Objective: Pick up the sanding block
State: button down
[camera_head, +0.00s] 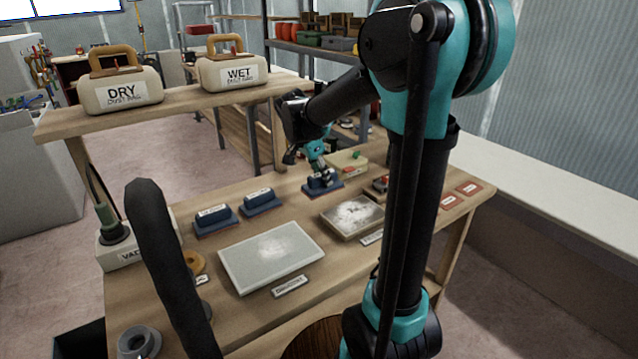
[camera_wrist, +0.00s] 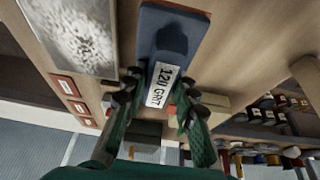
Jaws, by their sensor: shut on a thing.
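A blue sanding block (camera_wrist: 176,42) with a white label reading "120 GRIT" fills the upper middle of the wrist view. My gripper (camera_wrist: 155,98) has a finger on each side of its labelled grip. In the head view the block (camera_head: 322,186) is at the back of the wooden bench, under my gripper (camera_head: 320,177), which is shut on it. It appears to be at the bench surface; I cannot tell whether it is lifted. Two similar blue blocks, a left one (camera_head: 216,220) and a right one (camera_head: 261,202), stand apart to its left on the bench.
A pale panel (camera_head: 270,257) and a dusty framed panel (camera_head: 352,215) lie in front of the blocks. A cream box (camera_head: 348,163) stands close behind the held block. A raised shelf (camera_head: 180,104) carries the DRY (camera_head: 122,92) and WET (camera_head: 233,71) containers.

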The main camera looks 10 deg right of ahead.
notch_tip(320, 180, up, 10)
dwell(0.4)
jog(key=c, duration=1.8)
grip_release()
jog(key=shift+c, duration=0.2)
jog(key=c, duration=0.4)
jog(key=shift+w+d+f, duration=0.1)
